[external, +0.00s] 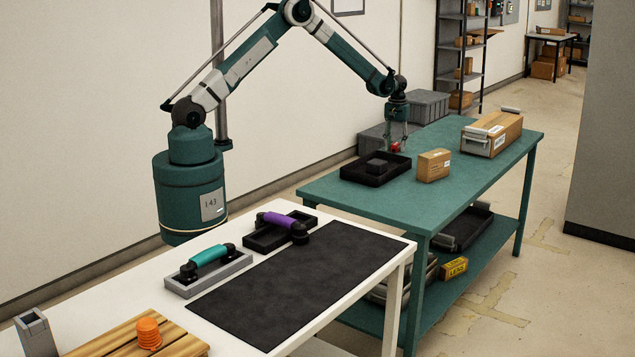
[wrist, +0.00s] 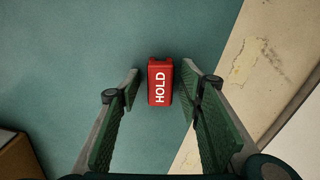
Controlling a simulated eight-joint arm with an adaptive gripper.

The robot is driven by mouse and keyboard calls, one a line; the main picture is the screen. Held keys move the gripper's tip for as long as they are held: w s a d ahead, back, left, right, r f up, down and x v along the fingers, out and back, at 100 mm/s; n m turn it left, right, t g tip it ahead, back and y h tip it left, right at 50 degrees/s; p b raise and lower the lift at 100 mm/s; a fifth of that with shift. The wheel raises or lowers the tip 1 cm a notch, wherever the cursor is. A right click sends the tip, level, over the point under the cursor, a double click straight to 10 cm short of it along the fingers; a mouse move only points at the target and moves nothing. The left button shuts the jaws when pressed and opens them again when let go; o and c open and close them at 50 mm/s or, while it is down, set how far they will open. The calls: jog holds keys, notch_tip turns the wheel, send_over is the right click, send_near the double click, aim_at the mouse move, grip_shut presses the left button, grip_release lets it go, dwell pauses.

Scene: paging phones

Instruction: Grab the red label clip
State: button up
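The red label clip (wrist: 160,82) is a small red block with white "HOLD" lettering. In the wrist view it lies on the green table top near the table's edge. My gripper (wrist: 161,78) is open, with its fingers on either side of the clip and a visible gap on each side. In the external view my gripper (external: 396,142) points down over the far left edge of the green table (external: 390,192). A bit of red (external: 395,147) shows at its fingers, mostly hidden by them.
A black tray (external: 352,174) holding a dark block stands close to my gripper. A small cardboard box (external: 433,165) and a larger box (external: 492,134) stand to the right. In front, a white table (external: 130,288) carries purple and teal handsets, a black mat and orange cups.

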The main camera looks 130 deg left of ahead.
aim_at(396, 144)
dwell(0.5)
jog(key=c, duration=0.9)
jog(key=shift+o, duration=0.2)
jog(key=shift+r+p, duration=0.4)
jog(key=shift+r, duration=4.6)
